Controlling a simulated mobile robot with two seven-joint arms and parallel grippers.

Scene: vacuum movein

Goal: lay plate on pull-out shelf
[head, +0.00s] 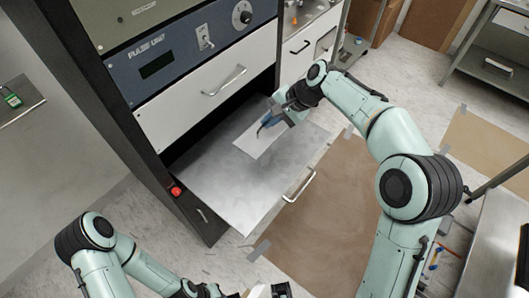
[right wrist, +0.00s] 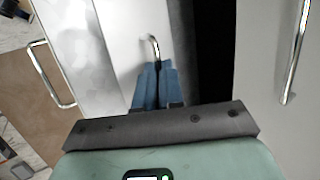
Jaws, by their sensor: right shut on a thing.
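The pull-out shelf (head: 215,185) is a grey metal sheet standing out from the rack, with a bar handle at its front. It also shows in the right wrist view (right wrist: 75,25). The plate (head: 245,143) is a pale flat rectangle over the shelf's back right part; I cannot tell whether it touches the shelf. In the right wrist view the plate (right wrist: 122,38) carries a curved metal handle (right wrist: 152,42). My right gripper (head: 266,124) has its blue fingers (right wrist: 154,68) shut on this handle. My left gripper (head: 268,291) is cut off at the bottom edge, its fingers unclear.
A white drawer (head: 190,112) with a bar handle (head: 225,82) sits just above the shelf opening, under the blue panel (head: 190,50). A red button (head: 176,191) is on the rack's front post. Brown sheeting (head: 320,215) covers the floor before the shelf.

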